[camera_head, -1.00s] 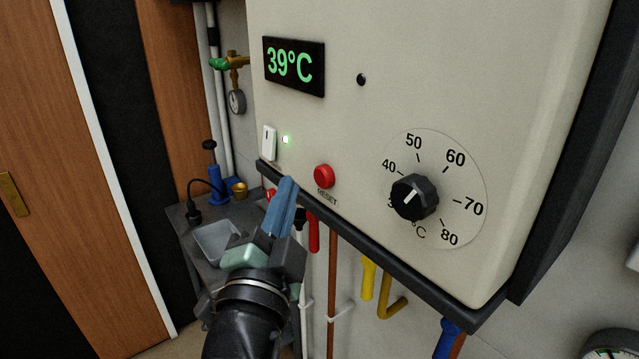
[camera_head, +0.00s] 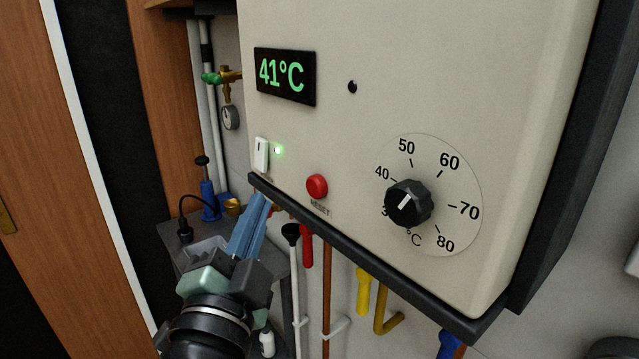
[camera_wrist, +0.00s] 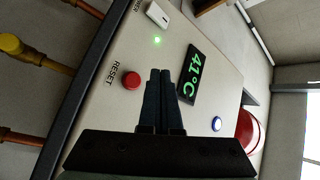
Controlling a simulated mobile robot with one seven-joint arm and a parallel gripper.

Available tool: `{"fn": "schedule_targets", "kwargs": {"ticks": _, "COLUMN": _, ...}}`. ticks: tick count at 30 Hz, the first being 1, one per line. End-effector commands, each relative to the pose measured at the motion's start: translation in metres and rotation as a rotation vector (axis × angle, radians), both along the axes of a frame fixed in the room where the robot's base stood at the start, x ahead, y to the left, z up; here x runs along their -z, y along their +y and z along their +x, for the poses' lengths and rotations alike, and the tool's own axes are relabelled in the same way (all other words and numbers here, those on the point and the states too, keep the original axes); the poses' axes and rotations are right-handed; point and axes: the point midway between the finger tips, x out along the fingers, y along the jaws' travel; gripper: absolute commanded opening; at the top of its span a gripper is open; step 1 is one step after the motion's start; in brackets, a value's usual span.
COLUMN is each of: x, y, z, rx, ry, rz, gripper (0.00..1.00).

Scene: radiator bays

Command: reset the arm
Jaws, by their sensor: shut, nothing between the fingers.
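My gripper (camera_head: 254,224) has blue fingers, shut with nothing between them. In the head view it is at the lower left of the boiler (camera_head: 420,80), left of and below the red reset button (camera_head: 317,186), apart from it. In the wrist view the closed fingers (camera_wrist: 159,80) point toward the boiler's front panel, between the red button (camera_wrist: 131,81) and the green display (camera_wrist: 192,76) reading 41°C. The black dial (camera_head: 408,203) has its white mark toward the upper right. A green light (camera_head: 278,150) glows beside the white switch (camera_head: 261,154).
A grey bench (camera_head: 180,240) with a blue pump (camera_head: 208,200) and brass cup stands behind my arm. Red (camera_head: 307,246) and yellow (camera_head: 363,292) valve handles and pipes hang under the boiler. A pressure gauge (camera_head: 230,117) is on the wall at left.

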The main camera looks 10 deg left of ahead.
Motion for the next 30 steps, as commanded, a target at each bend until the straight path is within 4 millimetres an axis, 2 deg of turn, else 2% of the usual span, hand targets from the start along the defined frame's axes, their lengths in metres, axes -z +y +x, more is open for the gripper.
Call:
{"fn": "schedule_targets", "kwargs": {"ticks": 4, "x": -0.024, "y": -0.019, "z": 0.001, "rx": 0.036, "ry": -0.054, "rz": -0.061, "gripper": 0.00}}
{"fn": "schedule_targets", "kwargs": {"ticks": 8, "x": -0.074, "y": -0.056, "z": -0.005, "rx": 0.119, "ry": -0.169, "rz": -0.208, "gripper": 0.00}}
{"fn": "schedule_targets", "kwargs": {"ticks": 12, "x": -0.135, "y": -0.101, "z": -0.026, "rx": 0.256, "ry": -0.321, "rz": -0.419, "gripper": 0.00}}
{"fn": "schedule_targets", "kwargs": {"ticks": 15, "x": -0.172, "y": -0.128, "z": -0.048, "rx": 0.368, "ry": -0.418, "rz": -0.569, "gripper": 0.00}}
{"fn": "schedule_targets", "kwargs": {"ticks": 18, "x": -0.201, "y": -0.147, "z": -0.071, "rx": 0.472, "ry": -0.498, "rz": -0.697, "gripper": 0.00}}
{"fn": "schedule_targets", "kwargs": {"ticks": 21, "x": -0.219, "y": -0.159, "z": -0.088, "rx": 0.553, "ry": -0.550, "rz": -0.790, "gripper": 0.00}}
{"fn": "schedule_targets", "kwargs": {"ticks": 24, "x": -0.228, "y": -0.164, "z": -0.098, "rx": 0.598, "ry": -0.576, "rz": -0.844, "gripper": 0.00}}
{"fn": "schedule_targets", "kwargs": {"ticks": 30, "x": -0.231, "y": -0.166, "z": -0.101, "rx": 0.613, "ry": -0.584, "rz": -0.859, "gripper": 0.00}}
